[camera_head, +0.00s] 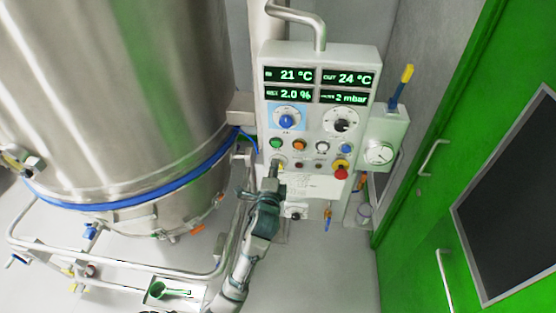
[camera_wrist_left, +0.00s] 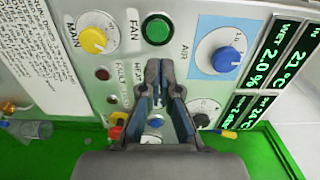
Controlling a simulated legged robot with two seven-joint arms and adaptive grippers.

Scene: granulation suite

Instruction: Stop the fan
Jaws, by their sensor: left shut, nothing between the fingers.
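The control panel (camera_head: 313,120) stands in the middle of the head view. Its green button (camera_head: 277,144), at the left of the button row, shows in the left wrist view (camera_wrist_left: 157,29) beside the label FAN. My left gripper (camera_head: 273,168) is in front of the panel's lower left, just below the green button in the head view. In the left wrist view the gripper (camera_wrist_left: 161,66) has its fingertips together with nothing between them, apart from the green button in the picture. Whether the fingertips touch the panel cannot be told. The fingers hide part of the button row. My right gripper is not in view.
A yellow MAIN knob (camera_wrist_left: 93,40) and a blue AIR knob (camera_wrist_left: 226,59) flank the green button. A red emergency button (camera_head: 341,173) sits at the panel's lower right. A large steel vessel (camera_head: 120,100) stands left, a green door (camera_head: 440,150) right.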

